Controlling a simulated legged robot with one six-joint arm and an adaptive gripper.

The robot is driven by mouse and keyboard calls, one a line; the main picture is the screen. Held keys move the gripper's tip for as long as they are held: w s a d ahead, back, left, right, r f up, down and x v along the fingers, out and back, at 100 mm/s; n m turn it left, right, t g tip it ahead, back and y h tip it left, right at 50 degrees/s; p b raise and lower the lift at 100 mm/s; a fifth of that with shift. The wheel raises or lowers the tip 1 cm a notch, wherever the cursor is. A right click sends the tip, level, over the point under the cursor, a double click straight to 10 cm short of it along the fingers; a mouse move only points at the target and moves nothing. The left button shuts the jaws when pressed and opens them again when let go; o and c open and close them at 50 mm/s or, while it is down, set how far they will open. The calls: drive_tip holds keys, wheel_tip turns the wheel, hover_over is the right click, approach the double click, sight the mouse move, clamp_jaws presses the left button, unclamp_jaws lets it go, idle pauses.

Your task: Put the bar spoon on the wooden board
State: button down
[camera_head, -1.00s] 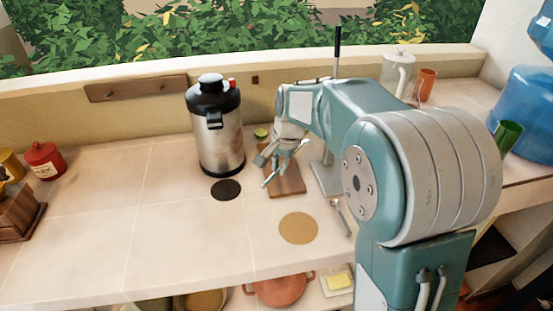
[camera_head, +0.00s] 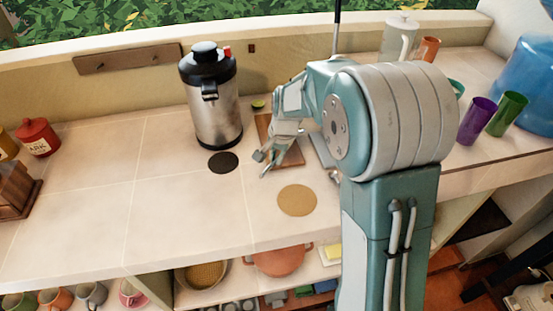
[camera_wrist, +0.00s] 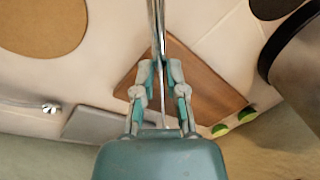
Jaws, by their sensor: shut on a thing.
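My gripper (camera_head: 263,164) hangs over the front part of the wooden board (camera_head: 294,157). In the wrist view my gripper (camera_wrist: 161,88) is shut on the bar spoon (camera_wrist: 157,30), a thin shiny metal shaft between its fingers, running up out of the top of the picture. The spoon's far end is out of that view. In the head view I cannot make the spoon out clearly. The brown board (camera_wrist: 205,85) lies beneath and to the right of the fingers in the wrist view; my gripper partly covers it. I cannot tell whether the spoon touches the board.
A steel dispenser (camera_head: 216,115) stands left of the board, with a black disc (camera_head: 223,162) before it. A round cork mat (camera_head: 297,200) lies in front. A lime (camera_head: 258,104) is behind. A grey slab (camera_wrist: 92,127) and another metal utensil (camera_wrist: 48,107) lie beside the board.

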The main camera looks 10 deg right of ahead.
drive_tip(key=shift+f, duration=0.9)
drive_tip(key=c, duration=0.7)
unclamp_jaws()
wheel_tip(320, 180, up, 12)
drive_tip(key=s+d+f, duration=0.1)
drive_tip(key=s, duration=0.1)
drive_tip(key=s+r+n+t, duration=0.2)
drive_tip(key=s+r+n, duration=0.1)
drive_tip(key=s, duration=0.9)
drive_tip(key=s+d+r+n+t+h, duration=0.1)
drive_tip(key=s+n, duration=0.5)
drive_tip(key=s, duration=0.7)
drive_tip(key=shift+d+r+t, duration=0.3)
drive_tip(key=shift+r+t, duration=0.1)
drive_tip(key=shift+r, duration=0.5)
